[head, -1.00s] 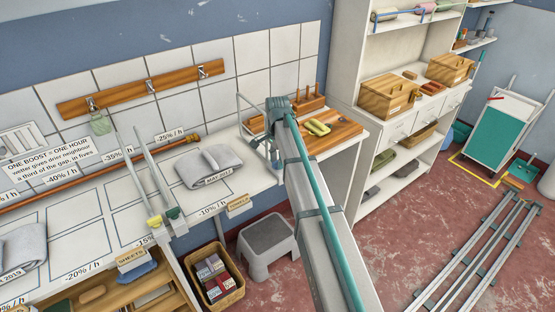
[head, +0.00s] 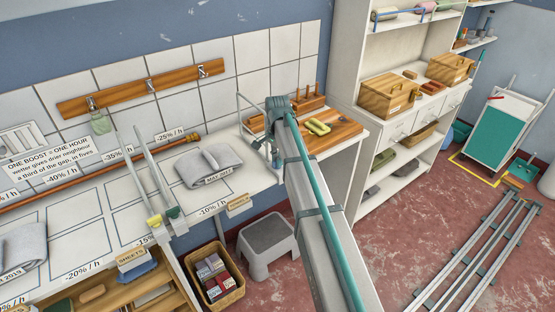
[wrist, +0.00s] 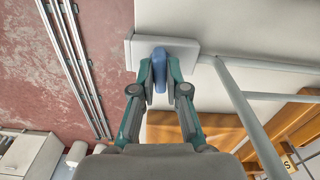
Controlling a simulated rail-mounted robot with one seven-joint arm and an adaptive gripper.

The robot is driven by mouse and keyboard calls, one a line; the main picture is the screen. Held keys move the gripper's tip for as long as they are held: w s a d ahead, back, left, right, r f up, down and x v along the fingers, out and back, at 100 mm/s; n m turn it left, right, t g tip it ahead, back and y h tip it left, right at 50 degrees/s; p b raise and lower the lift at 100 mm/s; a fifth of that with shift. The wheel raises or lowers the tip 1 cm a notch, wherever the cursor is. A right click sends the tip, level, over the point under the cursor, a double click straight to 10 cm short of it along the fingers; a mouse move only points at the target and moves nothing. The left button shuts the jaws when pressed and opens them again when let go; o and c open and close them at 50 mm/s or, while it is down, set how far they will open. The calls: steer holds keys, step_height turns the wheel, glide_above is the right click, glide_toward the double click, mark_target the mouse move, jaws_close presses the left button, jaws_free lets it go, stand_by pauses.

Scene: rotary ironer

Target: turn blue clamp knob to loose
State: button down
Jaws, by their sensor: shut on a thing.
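The blue clamp knob (wrist: 160,70) shows in the wrist view, an elongated blue handle in front of a pale grey plate (wrist: 185,46). In the head view my gripper (head: 274,150) is at the right end of the white counter, by the wire frame.
A wooden board (head: 335,136) with a yellow-green item lies just right of my gripper. A folded grey cloth (head: 205,168) lies left on the counter. A grey step stool (head: 267,240) stands below. Grey bars run close beside my gripper in the wrist view (wrist: 245,110).

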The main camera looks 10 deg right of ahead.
steer(key=n, duration=0.8)
steer(key=shift+n, duration=0.4)
steer(key=n, duration=0.3)
steer(key=shift+n, duration=0.3)
steer(key=n, duration=0.4)
steer(key=c, duration=1.2)
jaws_free()
steer(key=shift+r, duration=0.15)
